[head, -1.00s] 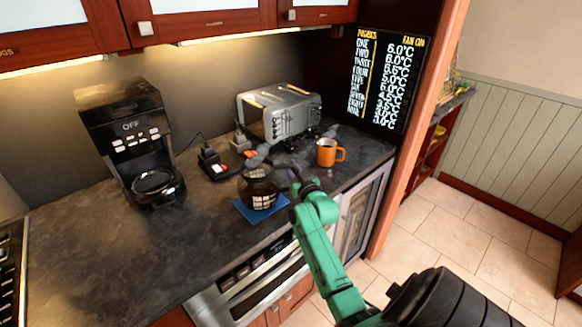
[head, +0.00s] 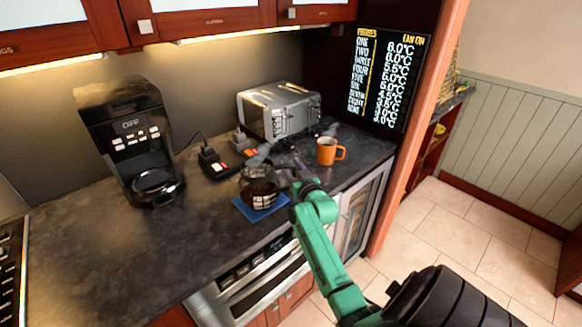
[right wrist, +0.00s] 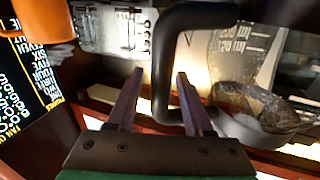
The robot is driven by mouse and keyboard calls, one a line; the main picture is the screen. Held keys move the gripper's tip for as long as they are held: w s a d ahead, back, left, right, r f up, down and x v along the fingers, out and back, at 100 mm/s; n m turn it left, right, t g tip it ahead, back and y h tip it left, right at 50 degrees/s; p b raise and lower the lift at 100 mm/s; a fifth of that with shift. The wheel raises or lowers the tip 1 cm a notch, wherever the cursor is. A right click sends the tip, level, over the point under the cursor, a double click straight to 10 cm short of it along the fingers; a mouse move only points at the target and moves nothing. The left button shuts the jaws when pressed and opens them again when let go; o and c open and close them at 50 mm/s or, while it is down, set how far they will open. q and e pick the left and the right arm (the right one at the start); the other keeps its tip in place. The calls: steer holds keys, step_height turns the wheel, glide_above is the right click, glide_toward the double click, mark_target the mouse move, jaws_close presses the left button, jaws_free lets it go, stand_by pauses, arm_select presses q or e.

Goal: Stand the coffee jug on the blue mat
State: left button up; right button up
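The coffee jug (head: 261,192), clear glass with dark coffee in it, stands upright on the blue mat (head: 243,210) near the counter's front edge. The mat's edges show around its base. My right gripper (head: 284,169) is at the jug's right, on its handle side. In the right wrist view the jug (right wrist: 235,70) is at the right, with its black handle. The right gripper's two fingers (right wrist: 158,88) are spread apart, and the handle's upright bar lies between them with a gap at the left finger. My left gripper is not in view.
An orange mug (head: 327,152) stands right of the jug, close to my right gripper. A toaster (head: 280,110) is behind. The black coffee machine (head: 130,140) stands at the left. The counter between the machine and the mat is clear.

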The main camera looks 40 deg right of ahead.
steer(key=shift+f, duration=0.2)
steer(key=shift+s+a+f, duration=0.1)
steer(key=shift+s+a, duration=0.05)
steer(key=shift+s, duration=0.2)
steer(key=b+v, duration=0.3)
steer(key=v, duration=1.1)
steer(key=shift+r, duration=0.4)
steer(key=shift+w, duration=0.1)
